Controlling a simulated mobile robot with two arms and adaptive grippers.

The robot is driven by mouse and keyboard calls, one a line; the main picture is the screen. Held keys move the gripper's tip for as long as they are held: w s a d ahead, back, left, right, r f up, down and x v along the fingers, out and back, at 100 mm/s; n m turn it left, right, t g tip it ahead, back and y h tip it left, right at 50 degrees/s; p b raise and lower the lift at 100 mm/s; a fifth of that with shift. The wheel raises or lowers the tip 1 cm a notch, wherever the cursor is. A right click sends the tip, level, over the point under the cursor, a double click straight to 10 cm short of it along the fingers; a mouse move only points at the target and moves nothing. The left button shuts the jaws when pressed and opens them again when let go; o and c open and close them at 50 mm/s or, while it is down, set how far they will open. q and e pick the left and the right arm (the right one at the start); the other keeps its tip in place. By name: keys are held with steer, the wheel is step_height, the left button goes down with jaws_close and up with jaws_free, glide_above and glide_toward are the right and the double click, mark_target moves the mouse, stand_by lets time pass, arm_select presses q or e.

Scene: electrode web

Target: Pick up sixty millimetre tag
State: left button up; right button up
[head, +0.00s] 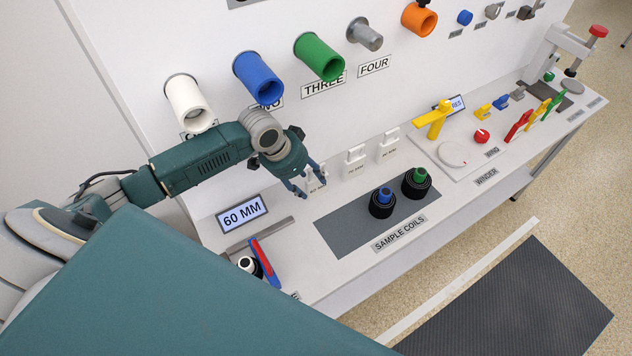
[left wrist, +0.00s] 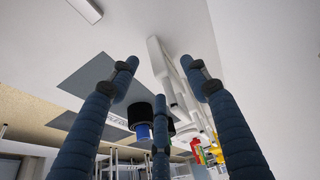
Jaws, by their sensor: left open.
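Several white tags stand in a row on the white bench against the wall panel. The left one (head: 317,181) is partly behind my left gripper; the middle one (head: 354,165) and the right one (head: 388,149) are clear. Their small print is too small to read. A display (head: 242,213) reading "60 MM" stands to the left. My left gripper (head: 304,184) is open and empty, its fingers just by the left tag. In the left wrist view the spread fingers (left wrist: 160,72) have a white upright shape (left wrist: 158,58) between or beyond them; contact cannot be told. My right gripper is not in view.
Blue-core (head: 382,201) and green-core (head: 417,181) sample coils stand on a grey mat (head: 345,238). A red-and-blue tool (head: 265,262) and a white-core coil (head: 249,265) are at the near left. Coloured tubes (head: 258,77) project from the wall above. Winder parts fill the far right.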

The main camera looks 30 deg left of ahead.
mark_target(316, 179)
arm_select(q)
steer(key=shift+w+d+r, duration=0.2)
steer(key=shift+w+d, duration=0.4)
steer(key=shift+w, duration=0.3)
steer(key=x, duration=0.2)
steer(key=shift+w+f, duration=0.1)
steer(key=shift+f, duration=0.3)
steer(key=shift+w+f, duration=0.1)
steer(key=shift+f, duration=0.15)
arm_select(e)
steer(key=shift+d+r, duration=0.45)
arm_select(q)
jaws_close()
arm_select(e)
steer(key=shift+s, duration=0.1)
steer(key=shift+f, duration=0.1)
